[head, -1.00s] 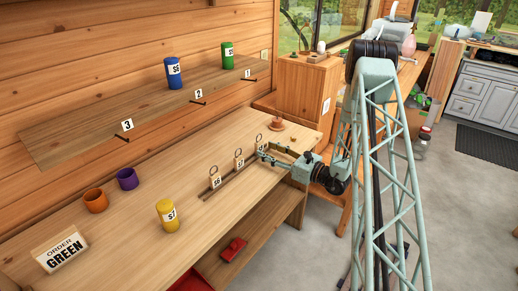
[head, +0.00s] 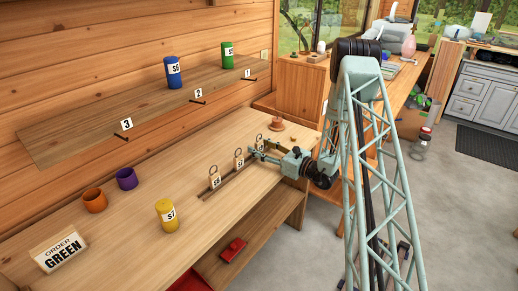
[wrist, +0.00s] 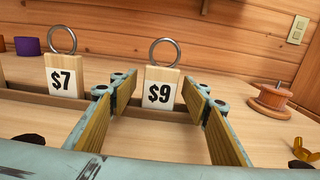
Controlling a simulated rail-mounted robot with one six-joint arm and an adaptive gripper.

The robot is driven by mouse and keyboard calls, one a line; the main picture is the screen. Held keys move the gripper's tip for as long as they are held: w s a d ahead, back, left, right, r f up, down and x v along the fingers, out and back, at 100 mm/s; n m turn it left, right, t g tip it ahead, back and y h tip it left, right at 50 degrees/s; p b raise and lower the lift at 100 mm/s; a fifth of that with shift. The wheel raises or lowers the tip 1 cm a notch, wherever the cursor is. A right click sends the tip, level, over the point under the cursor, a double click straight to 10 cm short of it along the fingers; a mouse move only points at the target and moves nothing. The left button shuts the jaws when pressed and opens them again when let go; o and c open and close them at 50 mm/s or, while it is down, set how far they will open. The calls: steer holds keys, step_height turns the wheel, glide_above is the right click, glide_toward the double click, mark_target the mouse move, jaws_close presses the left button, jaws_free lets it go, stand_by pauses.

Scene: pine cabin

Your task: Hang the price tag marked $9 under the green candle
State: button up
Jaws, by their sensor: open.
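The $9 price tag (wrist: 161,92) is a pale wooden block with a metal ring on top, upright in a rack. My gripper (wrist: 158,97) is open, its fingers on either side of the $9 tag. I cannot tell whether they touch it. In the head view the gripper (head: 257,149) is at the rack's far end, partly hiding this tag. The green candle (head: 228,56) stands on the wall shelf, towards its right end. A small peg (head: 247,78) is at the shelf's front edge below it, by label 1.
The $7 tag (wrist: 65,80) stands just left of my gripper, and the $6 tag (head: 215,180) farther along the rack (head: 228,170). A blue candle (head: 173,73) shares the shelf (head: 110,115). A wooden spool (wrist: 270,97) sits right of the gripper. A yellow candle (head: 167,216) stands on the bench.

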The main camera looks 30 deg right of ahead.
stand_by(0.3)
steer(key=c, duration=0.9)
steer(key=shift+o, duration=0.2)
steer(key=shift+r, duration=0.2)
steer(key=shift+r, duration=0.8)
steer(key=shift+r+p, duration=0.4)
steer(key=shift+r, duration=0.45)
steer(key=s+d, duration=0.3)
steer(key=s, duration=0.1)
steer(key=s+d+r+p, duration=0.1)
steer(key=s+d, duration=0.6)
steer(key=s, duration=0.1)
steer(key=shift+s+d+r, duration=0.15)
